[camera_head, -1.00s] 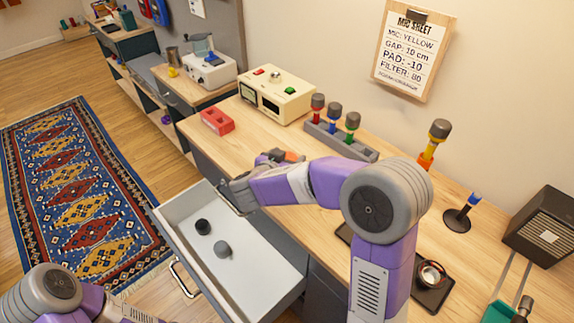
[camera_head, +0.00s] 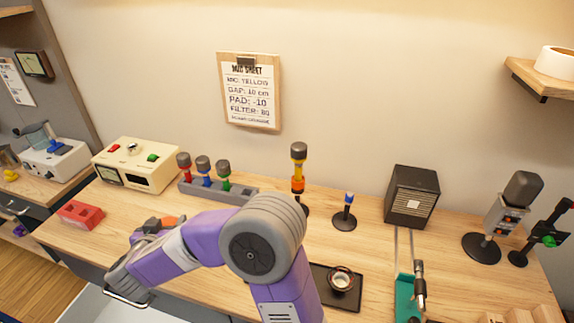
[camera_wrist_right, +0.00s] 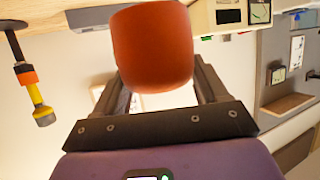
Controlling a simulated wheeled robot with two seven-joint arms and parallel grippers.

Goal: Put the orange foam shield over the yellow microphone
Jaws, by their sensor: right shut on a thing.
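The orange foam shield (camera_wrist_right: 152,47) fills the top middle of the right wrist view, between the fingers of my right gripper (camera_head: 160,225). The gripper is shut on it, and only a small orange part (camera_head: 168,221) shows in the head view. The yellow microphone (camera_head: 298,168) stands upright behind my right arm, with a bare dark grey head and an orange-red band below its yellow body. It also shows tilted at the left of the wrist view (camera_wrist_right: 42,108), apart from the shield. My arm partly hides its base. My left gripper is out of view.
A grey rack (camera_head: 215,191) with red, blue and green microphones stands left of the yellow one. A small blue-tipped stand (camera_head: 345,216) and a dark speaker box (camera_head: 411,197) are to its right. A cream device (camera_head: 136,166) and red block (camera_head: 80,214) sit left.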

